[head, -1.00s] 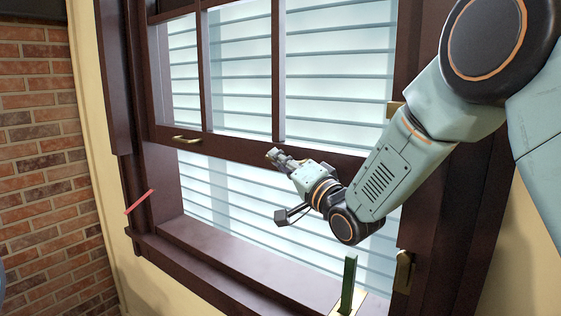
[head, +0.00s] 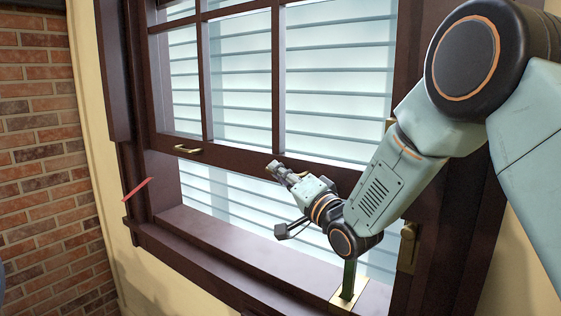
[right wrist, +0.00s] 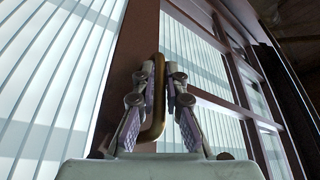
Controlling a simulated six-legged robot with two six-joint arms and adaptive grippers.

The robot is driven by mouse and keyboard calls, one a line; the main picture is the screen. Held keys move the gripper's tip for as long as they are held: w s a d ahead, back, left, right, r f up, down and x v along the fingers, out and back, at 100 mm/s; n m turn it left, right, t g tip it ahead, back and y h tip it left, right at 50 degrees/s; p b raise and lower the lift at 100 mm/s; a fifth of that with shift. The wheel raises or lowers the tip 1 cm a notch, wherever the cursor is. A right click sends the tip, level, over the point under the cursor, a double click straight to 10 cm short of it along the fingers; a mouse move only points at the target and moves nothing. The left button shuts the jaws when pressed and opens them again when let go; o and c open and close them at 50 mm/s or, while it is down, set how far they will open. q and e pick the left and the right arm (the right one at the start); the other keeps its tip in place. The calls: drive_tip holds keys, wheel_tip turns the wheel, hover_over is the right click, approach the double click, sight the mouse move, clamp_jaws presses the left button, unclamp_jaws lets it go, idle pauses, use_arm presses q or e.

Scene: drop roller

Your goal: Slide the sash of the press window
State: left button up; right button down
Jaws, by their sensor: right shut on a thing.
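The press window has a dark wooden sash with glass panes; its bottom rail (head: 230,158) crosses the opening above the sill. A brass handle (head: 187,149) sits free on the left of the rail. My right gripper (head: 274,167) is at the rail right of that handle. In the right wrist view, my right gripper (right wrist: 158,95) is shut on a second brass handle (right wrist: 154,120), which stands between its fingers. In the head view this handle is mostly hidden by the fingers. My left gripper is not in view.
The sill (head: 235,245) is below the sash. A green upright piece (head: 349,278) on a brass plate stands on it, partly behind my right wrist. A red strip (head: 137,189) marks the left jamb. A brass latch (head: 407,246) is at right. A brick wall (head: 40,150) is at left.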

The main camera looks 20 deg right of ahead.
wheel_tip(320, 180, down, 9)
drive_tip(key=b, duration=0.4)
drive_tip(key=shift+b, duration=0.35)
drive_tip(key=c, duration=1.4)
unclamp_jaws()
drive_tip(key=shift+w, duration=0.1)
drive_tip(key=v, duration=1.2)
drive_tip(key=shift+f, duration=0.1)
